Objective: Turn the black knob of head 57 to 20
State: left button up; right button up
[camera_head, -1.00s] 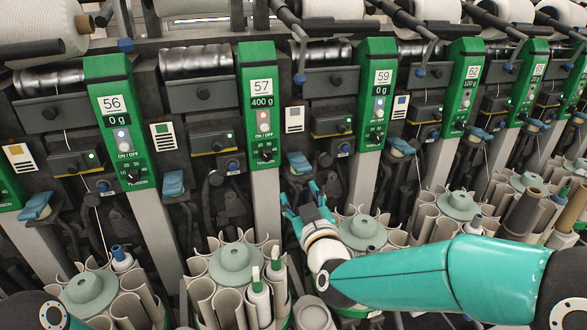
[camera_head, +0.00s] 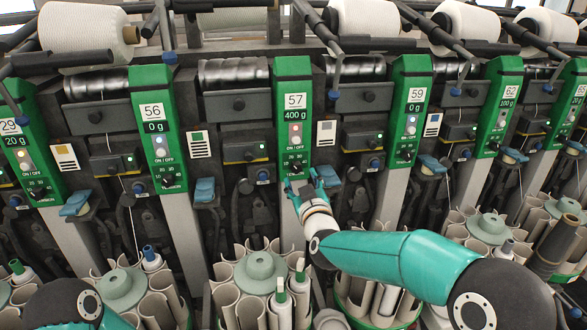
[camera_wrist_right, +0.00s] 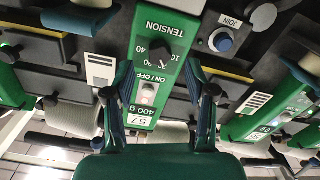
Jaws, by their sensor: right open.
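Head 57's green panel (camera_head: 293,120) stands near the middle of the head view, with a 400 g display. Its black knob (camera_head: 296,167) sits low on the panel, above the word TENSION. In the wrist view the panel is upside down, and the knob (camera_wrist_right: 160,50) shows as a dark round shape among the scale numbers. I cannot read where it points. My right gripper (camera_head: 304,181) is just below the knob in the head view. In the wrist view its open fingers (camera_wrist_right: 160,72) lie on either side of the panel, apart from the knob. My left gripper is out of view.
The panel of head 56 (camera_head: 158,130) is to the left, and that of head 59 (camera_head: 410,110) to the right. A blue-topped JOIN button (camera_wrist_right: 222,40) is near the knob in the wrist view.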

aim_at(297, 170)
jog(key=shift+w+a+p, duration=0.2)
jog(key=shift+w+p, duration=0.05)
jog(key=shift+w, duration=0.85)
jog(key=shift+w+a+p, duration=0.2)
jog(key=shift+w, duration=0.85)
jog(key=shift+c, duration=0.4)
